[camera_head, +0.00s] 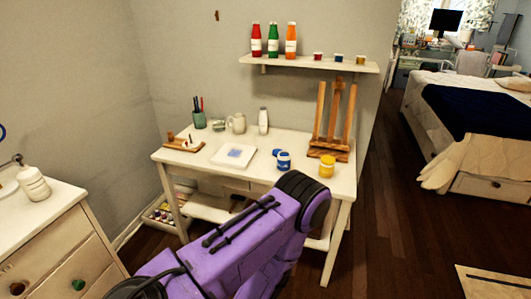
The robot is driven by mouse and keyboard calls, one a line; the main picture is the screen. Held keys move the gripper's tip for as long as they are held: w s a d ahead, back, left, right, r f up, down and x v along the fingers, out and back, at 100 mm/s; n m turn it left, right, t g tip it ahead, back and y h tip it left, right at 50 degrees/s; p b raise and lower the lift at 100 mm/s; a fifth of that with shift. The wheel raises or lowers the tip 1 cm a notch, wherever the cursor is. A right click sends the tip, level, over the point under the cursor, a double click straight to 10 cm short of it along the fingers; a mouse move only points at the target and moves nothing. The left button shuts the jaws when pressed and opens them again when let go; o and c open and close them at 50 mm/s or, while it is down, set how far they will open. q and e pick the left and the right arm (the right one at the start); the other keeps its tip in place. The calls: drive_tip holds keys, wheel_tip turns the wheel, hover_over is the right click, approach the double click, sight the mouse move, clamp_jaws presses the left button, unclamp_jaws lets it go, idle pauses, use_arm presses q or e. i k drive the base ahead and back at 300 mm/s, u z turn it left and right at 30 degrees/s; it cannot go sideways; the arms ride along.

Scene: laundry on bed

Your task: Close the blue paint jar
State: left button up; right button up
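The blue paint jar (284,162) stands upright on the white desk (225,178), towards its front right. It is a small jar with a pale label and blue at its top. A small blue piece (276,152) shows right beside its upper left; it may be a lid, but it is too small to tell. Whether the jar's mouth is covered cannot be made out. One of my purple arms reaches up from the bottom towards the desk's front edge, ending in view at a black joint below the jar. Neither gripper is in view.
A yellow paint jar (327,167) stands to the right, before a wooden easel (334,120). A white tray (234,156) lies to the left. A white bottle (263,121) and green brush cup (199,120) stand behind. A shelf (310,64) with bottles hangs above.

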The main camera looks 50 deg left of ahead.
sight(284, 157)
drive_tip(key=u, duration=2.1)
drive_tip(key=i, duration=0.35)
drive_tip(key=u, duration=0.05)
